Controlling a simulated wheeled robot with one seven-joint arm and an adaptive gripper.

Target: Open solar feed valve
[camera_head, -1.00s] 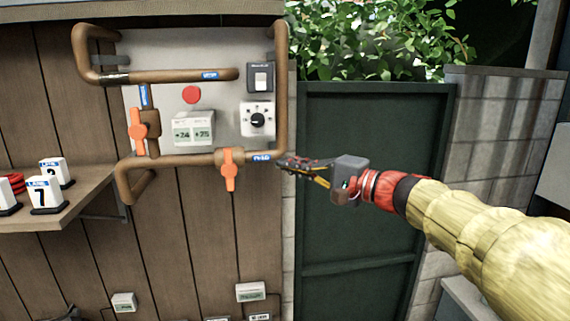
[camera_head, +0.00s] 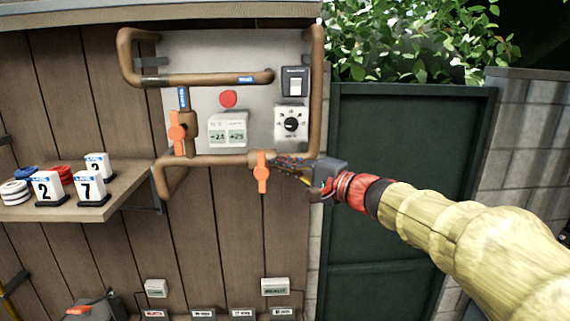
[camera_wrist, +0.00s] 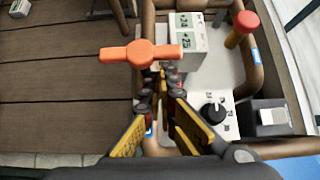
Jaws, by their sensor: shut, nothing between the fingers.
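Two orange valve handles sit on copper pipes on a grey wall panel. The lower orange handle (camera_head: 262,172) stands upright on the bottom horizontal pipe; in the wrist view it (camera_wrist: 140,52) lies across the picture. The left orange handle (camera_head: 178,133) stands upright on a short vertical pipe. My gripper (camera_head: 281,161) is just right of the lower handle, by the bottom pipe. In the wrist view my gripper (camera_wrist: 161,80) is shut and empty, its tips close to the handle's hub. I cannot tell whether they touch. The blue pipe labels are too small to read.
The panel also holds a red button (camera_head: 228,99), a two-part display (camera_head: 227,130), a dial (camera_head: 291,124) and a switch box (camera_head: 294,82). A wooden shelf (camera_head: 125,192) with number blocks is at left. A dark green door (camera_head: 400,180) stands right of the panel.

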